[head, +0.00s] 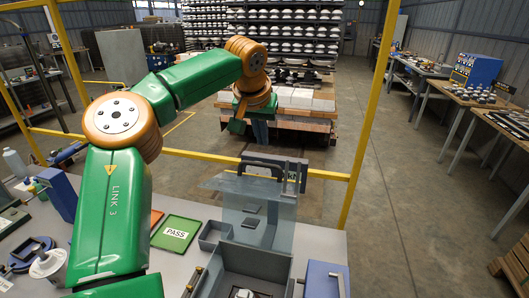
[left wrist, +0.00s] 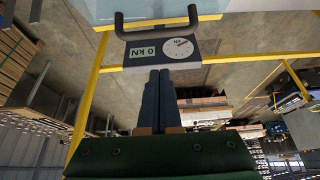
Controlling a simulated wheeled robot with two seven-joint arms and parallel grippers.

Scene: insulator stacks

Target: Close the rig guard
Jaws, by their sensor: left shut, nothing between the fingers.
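The rig guard (head: 268,222) is a clear bluish panel standing raised at the back of the open grey rig box (head: 258,262). A dark bar handle (head: 262,168) is near its top edge; a handle also shows in the left wrist view (left wrist: 157,30). Behind it is a dark gauge panel (head: 292,172), whose dial (left wrist: 173,46) and "0 kN" display appear upside down in the left wrist view. My left gripper (head: 260,135) is beyond and above the handle, apart from it. Its fingers (left wrist: 160,78) are shut and empty. My right gripper is not in view.
A green PASS tray (head: 176,233) and a small grey bin (head: 214,234) are left of the rig. A blue box (head: 326,279) stands at front right. Yellow frame posts (head: 366,125) and a rail surround the bench. A stacked pallet (head: 290,110) stands behind.

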